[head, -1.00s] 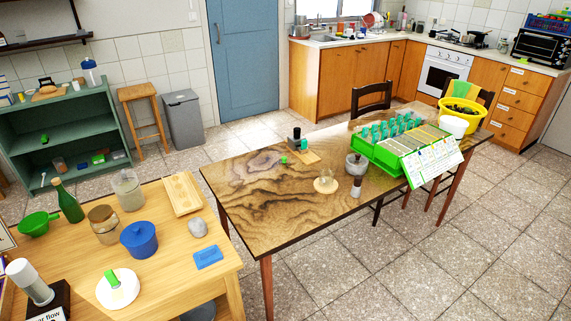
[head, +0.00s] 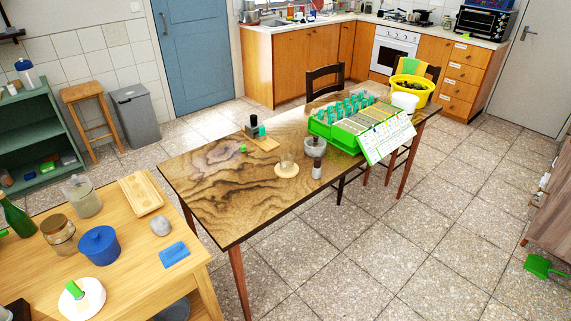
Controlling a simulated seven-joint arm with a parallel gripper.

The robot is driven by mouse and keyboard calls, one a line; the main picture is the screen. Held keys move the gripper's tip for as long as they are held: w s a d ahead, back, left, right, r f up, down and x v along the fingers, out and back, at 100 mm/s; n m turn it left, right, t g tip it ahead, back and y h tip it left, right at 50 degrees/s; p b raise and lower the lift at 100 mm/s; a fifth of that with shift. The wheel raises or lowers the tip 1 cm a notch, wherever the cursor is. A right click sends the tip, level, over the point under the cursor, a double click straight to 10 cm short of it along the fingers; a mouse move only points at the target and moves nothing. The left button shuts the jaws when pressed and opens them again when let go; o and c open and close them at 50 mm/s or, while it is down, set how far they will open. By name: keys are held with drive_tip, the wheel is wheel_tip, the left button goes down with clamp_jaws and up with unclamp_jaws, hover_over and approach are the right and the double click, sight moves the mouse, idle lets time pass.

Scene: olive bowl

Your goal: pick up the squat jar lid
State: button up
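A squat glass jar (head: 60,239) stands on the light wooden table at the lower left, with a brownish lid (head: 56,223) that appears to sit on its top. This looks like the squat jar lid, though it is small in this view. My gripper is not in view.
A dark wooden table (head: 210,200) stands behind; open floor lies at right.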

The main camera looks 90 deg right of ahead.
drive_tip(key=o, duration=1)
